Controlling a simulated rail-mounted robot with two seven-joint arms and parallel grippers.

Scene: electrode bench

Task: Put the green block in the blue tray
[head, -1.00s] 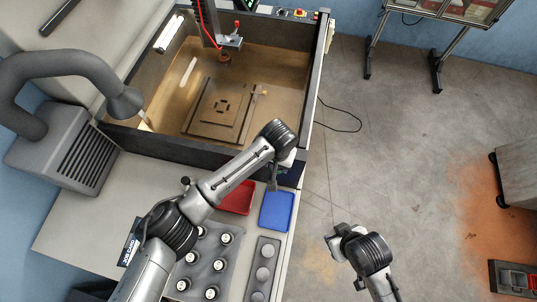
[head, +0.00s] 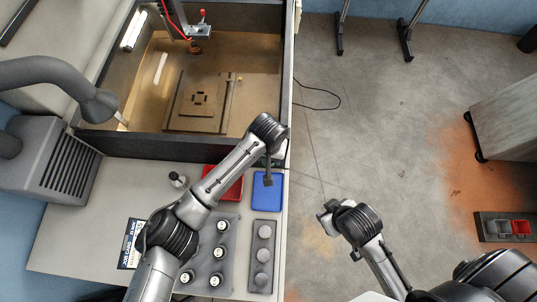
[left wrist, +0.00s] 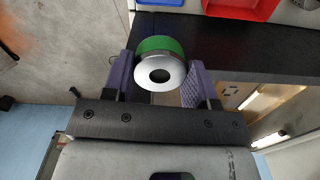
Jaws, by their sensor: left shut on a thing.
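The green block shows in the left wrist view as a round green body (left wrist: 160,44) with a silver ring-shaped end and a dark centre hole. My left gripper (left wrist: 158,72) is shut on it, one purple finger on each side. In the head view my left gripper (head: 268,180) points down at the blue tray (head: 268,204), overlapping its upper part; its height above the tray is unclear. The green block cannot be made out there. The blue tray also shows at the top edge of the left wrist view (left wrist: 160,2). My right gripper (head: 326,214) is over the floor; its fingers are unclear.
A red tray (head: 234,184) lies left of the blue tray, partly behind my left arm. A grey holder (head: 232,236) with several white-topped pieces and a strip with three discs (head: 263,242) stand nearer. A small white-topped piece (head: 177,178) is on the bench. A machine wall (head: 150,147) borders the back.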

